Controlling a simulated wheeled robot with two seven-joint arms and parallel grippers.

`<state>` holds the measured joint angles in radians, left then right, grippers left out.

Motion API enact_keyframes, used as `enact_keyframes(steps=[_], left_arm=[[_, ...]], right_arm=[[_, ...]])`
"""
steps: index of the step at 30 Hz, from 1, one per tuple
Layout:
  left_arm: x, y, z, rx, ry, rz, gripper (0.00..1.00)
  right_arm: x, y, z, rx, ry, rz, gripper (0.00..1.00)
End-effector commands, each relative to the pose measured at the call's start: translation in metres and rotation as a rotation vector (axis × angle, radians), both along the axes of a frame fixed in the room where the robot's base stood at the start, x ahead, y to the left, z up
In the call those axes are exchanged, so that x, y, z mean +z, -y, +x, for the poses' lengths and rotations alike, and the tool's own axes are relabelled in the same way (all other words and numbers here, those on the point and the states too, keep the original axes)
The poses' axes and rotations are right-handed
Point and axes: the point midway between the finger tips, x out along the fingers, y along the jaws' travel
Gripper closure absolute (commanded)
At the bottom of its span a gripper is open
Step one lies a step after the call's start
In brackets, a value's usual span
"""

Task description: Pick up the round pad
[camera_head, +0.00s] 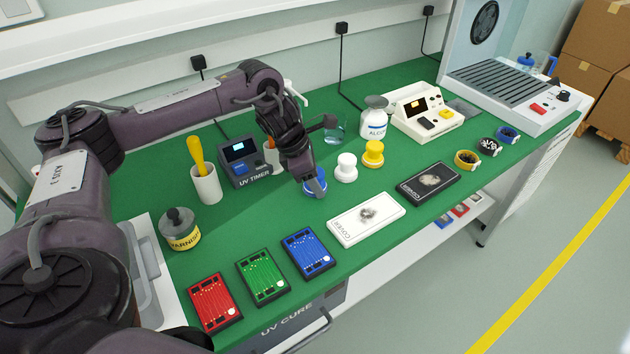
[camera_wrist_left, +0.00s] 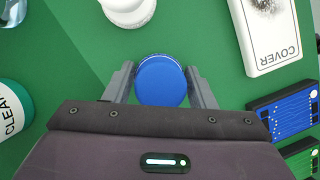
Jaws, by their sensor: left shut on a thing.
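The round pad (camera_head: 315,187) is blue and sits low over the green bench top, behind the white cover box. My left gripper (camera_head: 311,181) reaches down onto it from above and partly hides it. In the left wrist view, the blue round top of the pad (camera_wrist_left: 161,82) lies between the two fingers of my left gripper (camera_wrist_left: 160,80), which are shut on its sides. I cannot tell whether its underside touches the bench. My right gripper is not in view.
A white knobbed pad (camera_head: 345,168) and a yellow one (camera_head: 373,154) stand just right of my left gripper. The UV timer (camera_head: 243,160) is to its left, and the white cover box (camera_head: 367,219) is in front.

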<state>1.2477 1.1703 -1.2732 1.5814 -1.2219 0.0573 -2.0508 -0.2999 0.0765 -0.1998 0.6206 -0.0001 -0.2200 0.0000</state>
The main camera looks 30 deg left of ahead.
Motion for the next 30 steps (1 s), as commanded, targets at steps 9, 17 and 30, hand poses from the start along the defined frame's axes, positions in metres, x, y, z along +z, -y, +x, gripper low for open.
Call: enact_keyframes(steps=[9,17,30], left_arm=[[0.011,0.0,0.001,0.0,0.004,-0.002,0.72],[0.057,0.001,0.002,-0.001,0.008,-0.002,0.72],[0.176,0.0,0.001,0.0,0.005,0.001,0.72]], right_arm=[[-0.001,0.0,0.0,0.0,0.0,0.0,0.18],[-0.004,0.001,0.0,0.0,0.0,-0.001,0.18],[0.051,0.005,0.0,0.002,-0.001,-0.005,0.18]])
